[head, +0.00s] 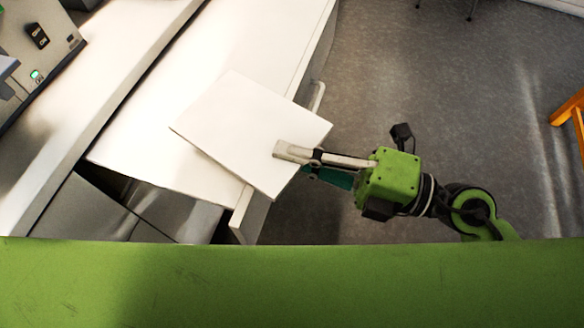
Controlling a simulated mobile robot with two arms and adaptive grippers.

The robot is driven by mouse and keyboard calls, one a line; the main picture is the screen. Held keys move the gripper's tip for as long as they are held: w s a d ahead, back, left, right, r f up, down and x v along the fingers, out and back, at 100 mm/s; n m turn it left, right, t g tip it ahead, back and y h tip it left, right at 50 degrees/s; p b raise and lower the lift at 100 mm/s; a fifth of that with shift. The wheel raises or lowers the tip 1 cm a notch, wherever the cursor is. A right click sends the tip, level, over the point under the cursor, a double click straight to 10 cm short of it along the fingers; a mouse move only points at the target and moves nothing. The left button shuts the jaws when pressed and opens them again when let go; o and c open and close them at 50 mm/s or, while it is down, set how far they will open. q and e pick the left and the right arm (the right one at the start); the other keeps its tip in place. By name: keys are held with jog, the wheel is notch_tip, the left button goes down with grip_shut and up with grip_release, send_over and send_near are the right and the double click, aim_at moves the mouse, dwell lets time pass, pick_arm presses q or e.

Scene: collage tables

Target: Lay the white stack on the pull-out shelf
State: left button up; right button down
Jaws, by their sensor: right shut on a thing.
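The white stack (243,128) is a flat, square-cornered white slab, turned at an angle in the middle of the head view. My right gripper (285,155) is shut on its right edge, one finger lying over the top face. The stack overlaps the white pull-out shelf (140,150) in the picture. I cannot tell whether it touches the shelf or hangs just above it. Its lower right corner sticks out past the shelf's front edge. My left gripper is not in view.
A handle (317,98) stands out from the shelf's front. A grey machine (35,50) with switches and a lit green button is at upper left. Open grey floor (430,80) lies to the right, with an orange wooden leg (570,110) at the far right.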

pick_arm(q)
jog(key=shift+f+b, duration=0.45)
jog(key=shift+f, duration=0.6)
pick_arm(e)
jog(key=w+f, duration=0.3)
jog(key=f, duration=0.4)
jog(key=shift+w, duration=0.25)
jog(key=shift+f, duration=0.1)
jog(key=shift+f, duration=0.2)
jog(key=c, duration=2.2)
grip_release()
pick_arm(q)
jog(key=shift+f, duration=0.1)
pick_arm(e)
jog(key=shift+o, duration=0.2)
